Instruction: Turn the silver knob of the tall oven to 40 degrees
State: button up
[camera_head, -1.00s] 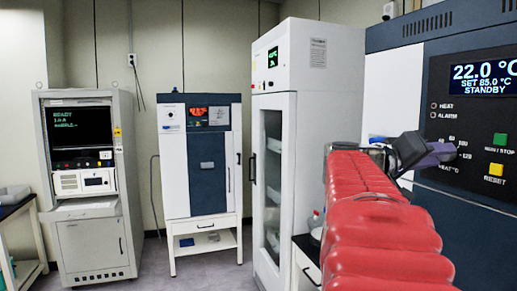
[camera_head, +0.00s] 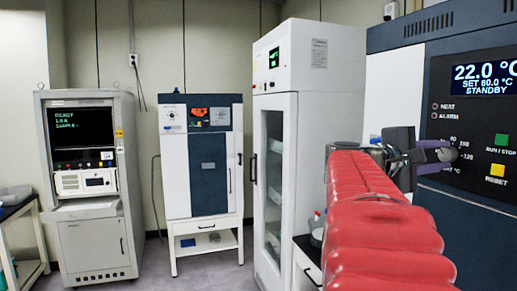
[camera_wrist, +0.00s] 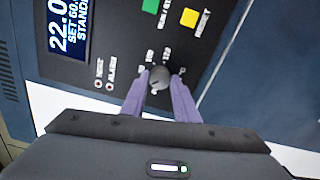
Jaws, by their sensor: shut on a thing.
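The tall oven (camera_head: 488,50) stands at the right edge of the head view with a dark control panel. Its display (camera_head: 483,78) reads 22.0 °C, SET 60.0 °C, STANDBY. The silver knob (camera_wrist: 158,77) sits among printed scale numbers below the display, partly hidden by my fingers. In the head view my gripper (camera_head: 446,154) is at the panel and covers most of the knob. In the wrist view my gripper (camera_wrist: 160,80) is shut on the knob, one purple finger on each side, and is turned relative to the panel.
A green RUN/STOP button (camera_head: 501,140) and a yellow RESET button (camera_head: 497,169) lie close to the right of the gripper. HEAT and ALARM lamps (camera_wrist: 99,84) are on the other side. A white cabinet (camera_head: 315,60) stands to the left of my arm.

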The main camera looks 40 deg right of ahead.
jog(key=n, duration=0.4)
jog(key=shift+w+d+f+n, duration=0.1)
jog(key=shift+w+n, duration=0.05)
jog(key=shift+n, duration=0.25)
jog(key=n, duration=0.4)
jog(key=shift+n, duration=0.4)
jog(key=shift+f, duration=0.1)
jog(key=o, duration=0.8)
jog(key=shift+o, duration=1.3)
jog(key=v, duration=1.3)
jog(key=shift+w+a, duration=0.15)
jog(key=shift+a, duration=0.2)
